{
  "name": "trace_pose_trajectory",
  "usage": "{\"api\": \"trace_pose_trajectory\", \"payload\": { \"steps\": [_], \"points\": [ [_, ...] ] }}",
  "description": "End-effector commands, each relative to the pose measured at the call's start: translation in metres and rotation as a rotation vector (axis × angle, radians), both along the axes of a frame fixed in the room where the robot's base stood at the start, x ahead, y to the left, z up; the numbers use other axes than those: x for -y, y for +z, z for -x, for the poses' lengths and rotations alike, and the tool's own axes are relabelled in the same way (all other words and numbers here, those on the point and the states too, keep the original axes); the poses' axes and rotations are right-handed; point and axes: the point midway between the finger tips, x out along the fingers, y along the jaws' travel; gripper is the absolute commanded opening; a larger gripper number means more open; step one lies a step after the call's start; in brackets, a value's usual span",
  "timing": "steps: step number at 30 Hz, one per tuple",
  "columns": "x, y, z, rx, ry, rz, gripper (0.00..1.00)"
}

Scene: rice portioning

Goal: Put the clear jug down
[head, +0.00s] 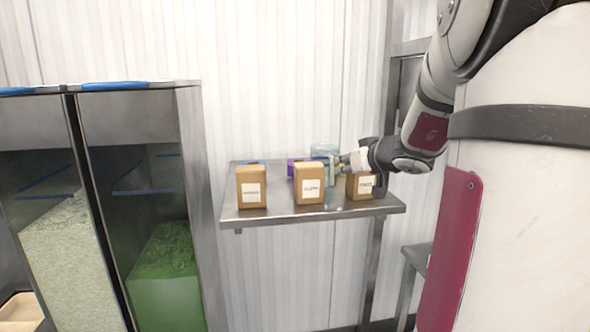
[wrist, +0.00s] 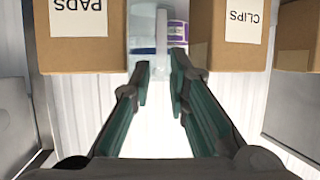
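The clear jug (head: 325,152) is pale blue and see-through. It looks upright at the shelf, between the middle and right cardboard boxes, its lower part partly hidden by my gripper and the boxes. In the wrist view the jug (wrist: 142,28) is at top centre, with its clear handle (wrist: 161,35) pointing toward me. My gripper (head: 342,163) is at the jug's handle side. In the wrist view my gripper's fingertips (wrist: 161,62) stand either side of the handle's lower end, with a visible gap between them. I cannot see a firm contact.
The metal shelf (head: 290,212) carries a left box (head: 251,186), a middle box (head: 309,184) and a right box (head: 360,187). A purple item (head: 291,168) sits behind them. Tall bins with pale grain (head: 65,255) and green contents (head: 165,270) stand left.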

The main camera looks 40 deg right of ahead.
Motion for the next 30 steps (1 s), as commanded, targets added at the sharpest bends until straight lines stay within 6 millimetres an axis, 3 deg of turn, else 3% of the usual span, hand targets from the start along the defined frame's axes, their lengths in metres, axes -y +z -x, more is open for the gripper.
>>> {"api": "trace_pose_trajectory", "payload": {
  "steps": [15,24,26,30],
  "points": [
    [0.014,-0.018,-0.044,0.001,0.001,-0.003,0.16],
    [0.015,-0.019,-0.046,0.0,0.0,0.0,0.16],
    [0.015,-0.019,-0.046,0.0,0.0,0.0,0.03],
    [0.015,-0.019,-0.045,0.0,0.0,-0.001,0.0]
  ]
}}
